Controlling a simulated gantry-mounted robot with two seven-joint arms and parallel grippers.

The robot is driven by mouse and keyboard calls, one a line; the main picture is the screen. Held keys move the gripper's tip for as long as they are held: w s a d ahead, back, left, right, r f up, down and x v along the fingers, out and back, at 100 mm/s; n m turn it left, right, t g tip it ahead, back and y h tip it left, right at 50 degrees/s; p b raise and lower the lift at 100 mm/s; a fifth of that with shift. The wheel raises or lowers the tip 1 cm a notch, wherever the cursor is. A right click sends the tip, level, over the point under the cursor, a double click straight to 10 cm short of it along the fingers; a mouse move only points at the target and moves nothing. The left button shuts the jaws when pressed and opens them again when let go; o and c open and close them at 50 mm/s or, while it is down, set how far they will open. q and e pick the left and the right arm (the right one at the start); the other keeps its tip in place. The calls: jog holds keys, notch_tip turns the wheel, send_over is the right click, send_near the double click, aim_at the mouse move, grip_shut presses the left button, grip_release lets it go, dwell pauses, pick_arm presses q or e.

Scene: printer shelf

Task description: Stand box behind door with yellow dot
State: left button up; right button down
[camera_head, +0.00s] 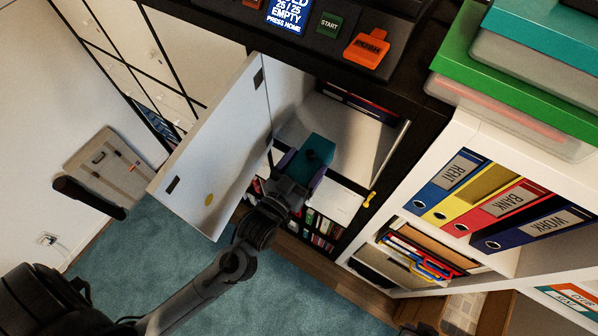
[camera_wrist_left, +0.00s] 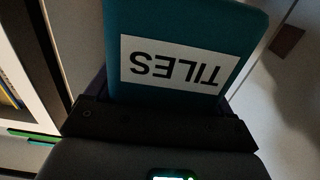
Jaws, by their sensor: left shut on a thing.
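The open white door with the yellow dot (camera_head: 209,200) swings out on the left side of a cabinet compartment. A teal box (camera_head: 318,148) is at the compartment's opening, inside the swing of that door. My left gripper (camera_head: 301,172) is shut on the box. In the left wrist view the teal box (camera_wrist_left: 185,30) fills the jaws, and its white label "TILES" reads upside down. Whether the box touches the compartment floor cannot be told. My right gripper is not in view.
A printer with an orange button (camera_head: 367,48) sits above the compartment. A white shelf with several binders (camera_head: 488,205) stands at the right, with stacked plastic boxes (camera_head: 520,75) on top. A board (camera_head: 112,170) leans at the left wall. Blue carpet (camera_head: 140,250) lies below.

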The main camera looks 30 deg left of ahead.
aim_at(316, 150)
pick_arm(q)
jog(key=shift+w+d+f+b, duration=0.1)
jog(key=shift+w+b, duration=0.5)
jog(key=shift+w, duration=0.8)
jog(key=shift+w+f+b, duration=0.1)
jog(key=shift+w+b, duration=0.45)
jog(key=shift+w, duration=0.8)
jog(key=shift+w+f+b, duration=0.1)
jog(key=shift+w+b, duration=1.35)
jog(key=shift+w, duration=1.5)
jog(key=shift+w+d+f+b, duration=0.1)
jog(key=shift+w+f+b, duration=0.15)
jog(key=shift+w, duration=0.75)
jog(key=shift+w+f+b, duration=0.15)
jog(key=shift+w+f, duration=0.1)
jog(key=shift+w, duration=0.75)
jog(key=shift+f, duration=0.5)
jog(key=o, duration=1.3)
jog(key=shift+o, duration=0.2)
